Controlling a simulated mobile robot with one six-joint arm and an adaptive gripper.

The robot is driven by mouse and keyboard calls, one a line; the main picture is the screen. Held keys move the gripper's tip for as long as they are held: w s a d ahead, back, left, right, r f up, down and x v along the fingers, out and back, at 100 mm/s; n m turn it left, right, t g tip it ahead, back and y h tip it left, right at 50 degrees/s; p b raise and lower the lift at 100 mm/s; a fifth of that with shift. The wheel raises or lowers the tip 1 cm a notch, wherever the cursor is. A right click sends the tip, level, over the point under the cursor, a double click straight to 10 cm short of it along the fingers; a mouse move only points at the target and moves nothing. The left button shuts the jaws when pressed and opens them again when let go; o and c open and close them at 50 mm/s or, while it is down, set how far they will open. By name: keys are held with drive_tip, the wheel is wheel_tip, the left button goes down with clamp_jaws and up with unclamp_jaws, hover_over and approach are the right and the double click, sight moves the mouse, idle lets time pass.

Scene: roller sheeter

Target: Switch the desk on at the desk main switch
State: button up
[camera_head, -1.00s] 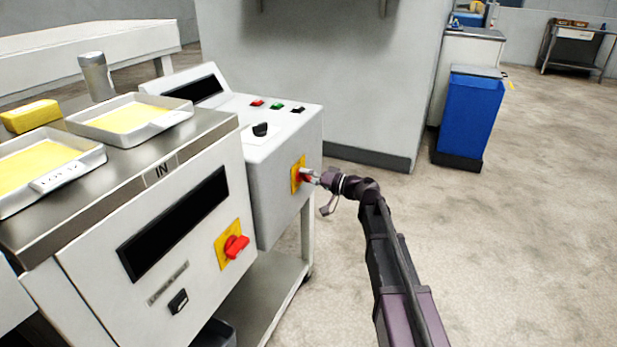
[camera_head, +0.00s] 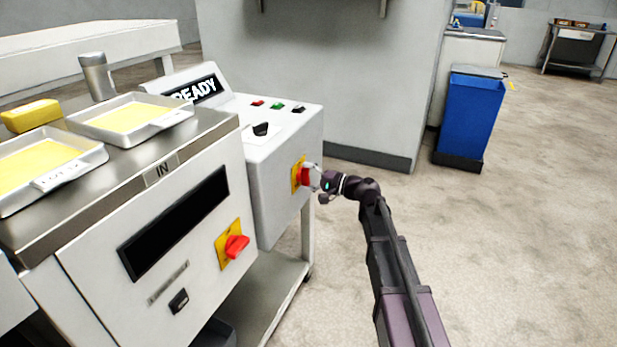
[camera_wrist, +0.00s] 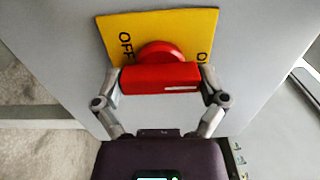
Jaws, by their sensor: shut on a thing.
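The desk main switch is a red rotary handle (camera_wrist: 160,78) on a yellow plate (camera_wrist: 193,28) on the side of the grey control desk (camera_head: 277,205). In the wrist view, my gripper (camera_wrist: 160,85) has a finger at each end of the red handle and is shut on it. The plate reads OFF at left; the lettering at right is partly hidden. In the head view, the gripper (camera_head: 311,177) is at the same switch (camera_head: 303,175). The desk's display (camera_head: 196,92) is lit and reads READY.
A second red switch (camera_head: 236,246) on a yellow plate is on the front of the nearer machine, below a dark panel (camera_head: 177,222). Trays of yellow sheet (camera_head: 130,117) lie on the steel top (camera_head: 205,135). A blue bin (camera_head: 468,112) stands at right; the floor between is clear.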

drive_tip(key=shift+s+a, duration=0.1)
drive_tip(key=shift+s, duration=0.1)
drive_tip(key=o, duration=0.8)
drive_tip(key=shift+w, duration=0.1)
drive_tip(key=shift+d, duration=0.2)
drive_tip(key=v, duration=1.1)
drive_tip(key=shift+d, duration=0.35)
